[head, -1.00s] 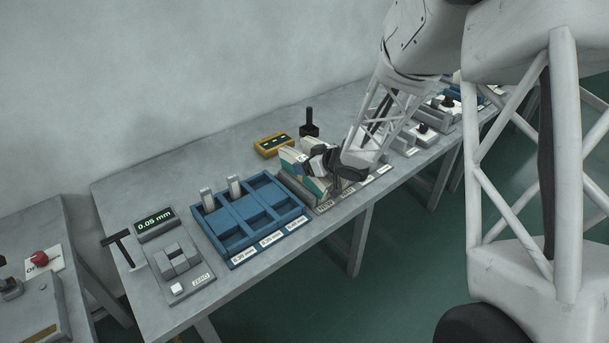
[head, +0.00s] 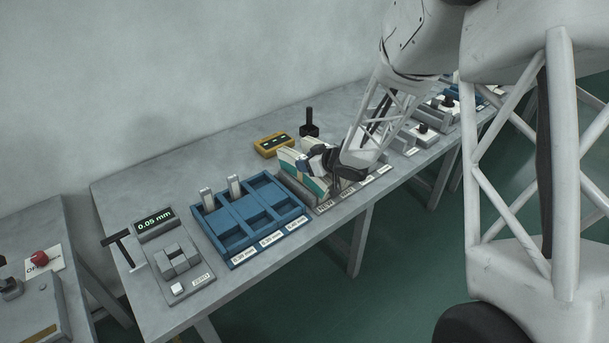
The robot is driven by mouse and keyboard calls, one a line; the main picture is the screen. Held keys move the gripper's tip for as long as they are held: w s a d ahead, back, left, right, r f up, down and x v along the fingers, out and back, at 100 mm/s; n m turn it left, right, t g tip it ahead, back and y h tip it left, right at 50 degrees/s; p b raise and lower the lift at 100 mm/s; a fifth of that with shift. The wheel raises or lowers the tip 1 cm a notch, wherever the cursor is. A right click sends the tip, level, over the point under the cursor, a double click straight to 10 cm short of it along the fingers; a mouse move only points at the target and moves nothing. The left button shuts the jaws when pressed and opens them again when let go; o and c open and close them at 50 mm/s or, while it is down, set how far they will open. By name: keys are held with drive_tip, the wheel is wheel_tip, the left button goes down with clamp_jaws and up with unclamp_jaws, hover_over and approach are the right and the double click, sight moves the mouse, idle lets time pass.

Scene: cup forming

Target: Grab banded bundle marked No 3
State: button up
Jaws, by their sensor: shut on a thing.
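Cream-and-teal banded bundles (head: 288,157) stand close together in a grey rack (head: 293,191) behind the blue tray. My gripper (head: 317,166) comes in from the right, low over the rack, and is shut on one of these bundles (head: 318,187). The held bundle is upright, partly hidden by my gripper and arm. The number marks on the bundles are too small to read, so I cannot tell which one is No 3. A label marked NEW (head: 325,207) is on the rack's front edge.
A blue compartment tray (head: 236,257) holds two upright grey pieces. A gauge (head: 155,221) reads 0.05 mm. A yellow block (head: 273,145) and a black-handled tool (head: 309,125) stand behind the rack. The bench back left is clear.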

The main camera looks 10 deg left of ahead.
clamp_jaws()
drive_tip(key=shift+r, duration=0.15)
wheel_tip(320, 180, up, 10)
idle(0.7)
idle(0.5)
